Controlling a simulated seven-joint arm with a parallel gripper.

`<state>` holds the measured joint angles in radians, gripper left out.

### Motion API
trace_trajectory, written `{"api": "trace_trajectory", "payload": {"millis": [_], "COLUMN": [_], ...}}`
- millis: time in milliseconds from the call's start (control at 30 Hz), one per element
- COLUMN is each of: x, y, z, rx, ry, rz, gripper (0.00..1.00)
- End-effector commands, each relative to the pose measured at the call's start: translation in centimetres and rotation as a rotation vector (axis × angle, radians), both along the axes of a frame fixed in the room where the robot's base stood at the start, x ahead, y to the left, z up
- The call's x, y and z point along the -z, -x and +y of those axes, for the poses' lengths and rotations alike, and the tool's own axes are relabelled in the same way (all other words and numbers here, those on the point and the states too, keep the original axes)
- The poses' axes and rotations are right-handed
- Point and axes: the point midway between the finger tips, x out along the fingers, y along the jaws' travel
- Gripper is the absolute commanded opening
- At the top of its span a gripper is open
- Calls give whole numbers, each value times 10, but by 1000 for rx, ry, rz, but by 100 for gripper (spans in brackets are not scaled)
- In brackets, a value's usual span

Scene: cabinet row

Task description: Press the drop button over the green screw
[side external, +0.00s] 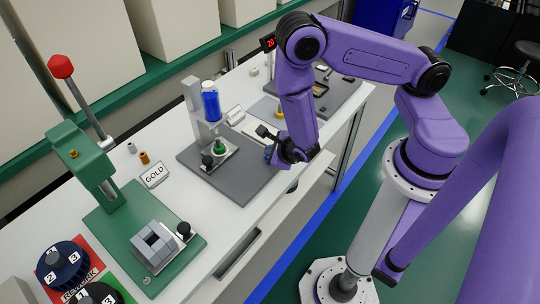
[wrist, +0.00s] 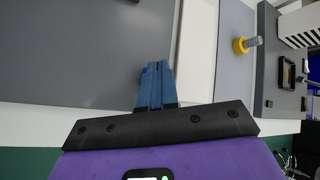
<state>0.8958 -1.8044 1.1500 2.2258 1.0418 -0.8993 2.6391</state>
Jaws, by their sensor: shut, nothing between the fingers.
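A small green piece (side external: 219,147), which looks like the green screw, stands on a pale fixture at the middle of a dark grey base plate (side external: 250,188). A grey post rises behind it and carries a blue bottle-like cylinder (side external: 210,103) above it. A black knob (side external: 207,161) sits at the fixture's left. I cannot make out a separate drop button. My gripper (side external: 268,152) is low over the plate's right side, apart from the green piece. In the wrist view my gripper's blue fingers (wrist: 155,82) are shut together and empty, with bare grey plate around the tips.
A green press (side external: 85,160) with a red-topped lever stands at the left, with a GOLD card (side external: 155,174) near it. Another grey board with a dark tray (side external: 320,88) lies farther back. In the wrist view a yellow-ringed part (wrist: 245,44) lies at the right.

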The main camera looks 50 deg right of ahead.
Motion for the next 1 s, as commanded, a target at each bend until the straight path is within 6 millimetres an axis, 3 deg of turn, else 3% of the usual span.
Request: {"api": "trace_trajectory", "payload": {"millis": [700, 1000], "x": [4, -6], "y": [0, 0], "z": [0, 0], "rx": [0, 1], "ry": [0, -1], "rz": [0, 0], "gripper": [0, 0]}}
